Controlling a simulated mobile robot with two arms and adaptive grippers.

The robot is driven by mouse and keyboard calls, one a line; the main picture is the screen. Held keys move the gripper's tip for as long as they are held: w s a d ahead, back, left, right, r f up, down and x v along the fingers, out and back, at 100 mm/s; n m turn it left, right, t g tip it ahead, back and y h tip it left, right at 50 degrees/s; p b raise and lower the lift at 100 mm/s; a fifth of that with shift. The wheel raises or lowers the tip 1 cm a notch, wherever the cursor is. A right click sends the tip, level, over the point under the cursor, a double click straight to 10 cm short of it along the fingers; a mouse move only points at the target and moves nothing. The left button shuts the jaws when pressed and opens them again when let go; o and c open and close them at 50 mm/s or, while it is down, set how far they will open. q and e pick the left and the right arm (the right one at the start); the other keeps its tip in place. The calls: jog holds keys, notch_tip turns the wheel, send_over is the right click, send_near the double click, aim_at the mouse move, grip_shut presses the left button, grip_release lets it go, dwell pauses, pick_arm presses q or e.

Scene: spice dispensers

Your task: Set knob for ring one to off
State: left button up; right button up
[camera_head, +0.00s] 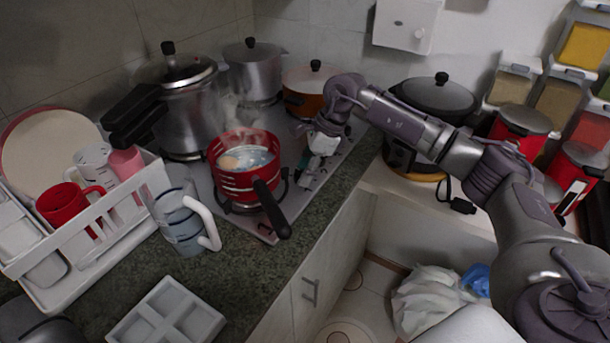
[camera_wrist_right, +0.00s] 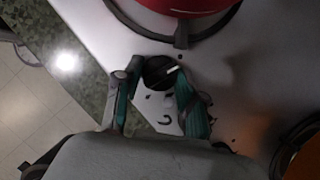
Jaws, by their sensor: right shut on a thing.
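The stove (camera_head: 262,228) is a grey metal hob with its knob strip along its right edge. In the right wrist view, a round black knob (camera_wrist_right: 160,71) with a white pointer line sits between the two fingers of my right gripper (camera_wrist_right: 156,84). The gripper is shut on this knob. The pointer slants, and the printed marks beside the knob are partly covered. In the head view, my right gripper (camera_head: 312,170) reaches down to the knob strip beside the red pot and hides the knob. I cannot read which ring it belongs to. My left gripper is not in view.
A steaming red pot (camera_head: 236,183) stands close left of the gripper, its black handle (camera_head: 270,208) jutting over the front edge. Silver pots (camera_head: 187,112) and an orange pot (camera_head: 300,101) stand behind. A glass jug (camera_head: 178,218) and dish rack (camera_head: 100,258) are left.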

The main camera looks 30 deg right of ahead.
jog(key=shift+w+n+b, duration=0.1)
jog(key=shift+n+b, duration=0.2)
jog(key=shift+n, duration=0.3)
jog(key=o, duration=1.1)
jog(key=shift+o, duration=0.2)
jog(key=shift+g, duration=0.3)
jog(key=v, duration=1.2)
jog(key=shift+d+f, duration=0.1)
